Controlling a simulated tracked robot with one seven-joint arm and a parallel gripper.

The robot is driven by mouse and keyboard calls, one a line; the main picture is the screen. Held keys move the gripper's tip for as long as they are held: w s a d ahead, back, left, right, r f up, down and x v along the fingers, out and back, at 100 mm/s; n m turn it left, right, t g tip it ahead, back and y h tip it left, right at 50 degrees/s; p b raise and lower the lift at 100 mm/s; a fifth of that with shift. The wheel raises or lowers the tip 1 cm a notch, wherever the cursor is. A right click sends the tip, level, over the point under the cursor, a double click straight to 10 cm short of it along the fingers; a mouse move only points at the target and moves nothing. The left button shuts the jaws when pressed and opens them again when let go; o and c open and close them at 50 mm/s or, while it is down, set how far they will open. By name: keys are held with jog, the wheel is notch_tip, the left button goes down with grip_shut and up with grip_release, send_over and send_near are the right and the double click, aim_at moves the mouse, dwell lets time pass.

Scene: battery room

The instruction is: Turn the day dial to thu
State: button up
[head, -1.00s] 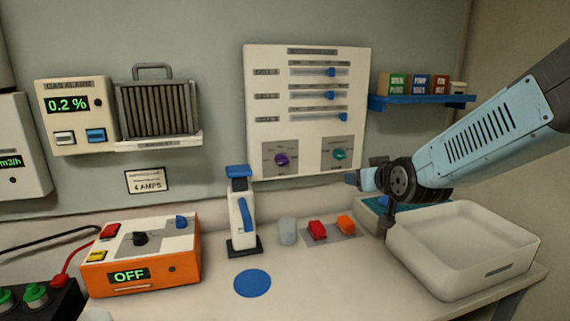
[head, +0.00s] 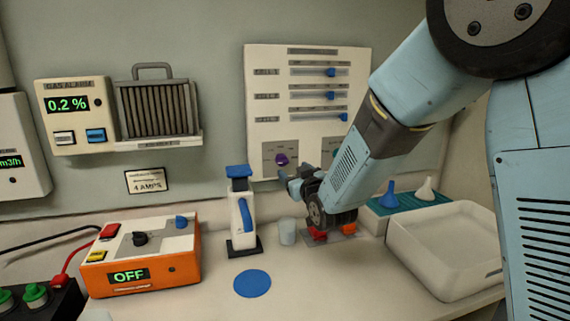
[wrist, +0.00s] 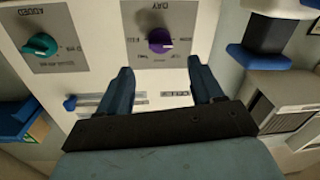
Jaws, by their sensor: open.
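The day dial (head: 281,159) is a purple knob on a grey plate, low on the left of the white wall panel (head: 257,110). In the wrist view, which is upside down, the purple day dial (wrist: 160,40) shows its DAY label and small day marks around it, too small to read surely. I cannot tell which mark its pointer faces. My gripper (head: 288,179) is open in front of the panel, just below and right of the dial in the head view. In the wrist view my gripper (wrist: 160,66) has its fingers apart, with the dial between and beyond their tips, not held.
A teal dial (wrist: 41,45) is beside the day dial, mostly hidden by my arm in the head view. Sliders (head: 331,72) are above. A blue-topped white device (head: 241,215), a grey cup (head: 287,231) and a white tray (head: 440,265) stand below on the bench.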

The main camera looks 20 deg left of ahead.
aim_at(285, 162)
jog(key=x, duration=0.8)
jog(key=shift+w+a, duration=0.25)
jog(key=shift+w, duration=0.1)
jog(key=shift+c, duration=0.4)
jog(key=shift+d, duration=0.15)
jog(key=c, duration=0.9)
